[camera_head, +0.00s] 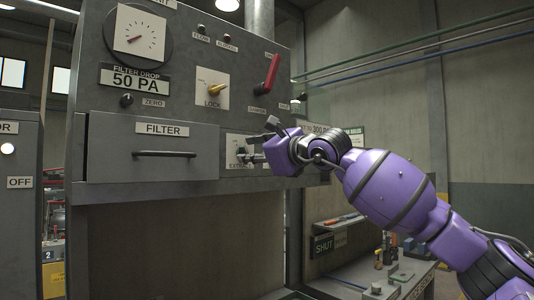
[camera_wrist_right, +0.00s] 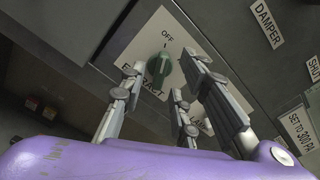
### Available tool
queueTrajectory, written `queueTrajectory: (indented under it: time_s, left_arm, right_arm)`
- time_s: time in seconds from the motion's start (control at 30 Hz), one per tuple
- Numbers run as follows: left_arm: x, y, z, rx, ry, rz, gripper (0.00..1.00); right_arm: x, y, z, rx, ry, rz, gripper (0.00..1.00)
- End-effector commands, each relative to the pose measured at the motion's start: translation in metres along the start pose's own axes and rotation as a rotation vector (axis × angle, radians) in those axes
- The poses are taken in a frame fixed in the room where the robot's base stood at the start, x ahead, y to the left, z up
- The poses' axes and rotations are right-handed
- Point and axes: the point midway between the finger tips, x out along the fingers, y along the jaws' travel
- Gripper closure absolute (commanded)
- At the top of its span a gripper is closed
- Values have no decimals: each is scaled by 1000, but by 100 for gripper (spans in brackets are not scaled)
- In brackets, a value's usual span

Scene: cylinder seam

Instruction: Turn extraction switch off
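The extraction switch (camera_wrist_right: 160,66) is a green rotary knob on a pale plate marked OFF and EXTRACT in the right wrist view. Its exact pointing direction is hard to tell. In the head view its plate (camera_head: 233,141) is partly hidden behind my right gripper (camera_head: 259,146), at the lower right of the grey panel. In the wrist view the right gripper's fingers (camera_wrist_right: 165,80) are spread apart, with the knob showing between and just beyond the tips. I cannot tell whether a finger touches it. My left gripper is not in view.
A FILTER drawer (camera_head: 150,150) with a dark handle is left of the switch. Above are a yellow LOCK knob (camera_head: 214,91) and a red damper lever (camera_head: 271,73). A workbench (camera_head: 400,275) with small items stands at lower right. Open space lies right of the panel.

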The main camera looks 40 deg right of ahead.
Motion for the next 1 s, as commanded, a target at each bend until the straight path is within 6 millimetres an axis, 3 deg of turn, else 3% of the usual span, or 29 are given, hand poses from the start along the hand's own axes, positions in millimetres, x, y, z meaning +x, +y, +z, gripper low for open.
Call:
queueTrajectory:
  time_s: [0.67, 1.0]
  left_arm:
    - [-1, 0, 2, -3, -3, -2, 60]
    - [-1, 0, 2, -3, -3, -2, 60]
  right_arm:
    - [-52, 3, 1, 1, -2, 6, 71]
    - [-96, 0, 1, 0, -3, 1, 71]
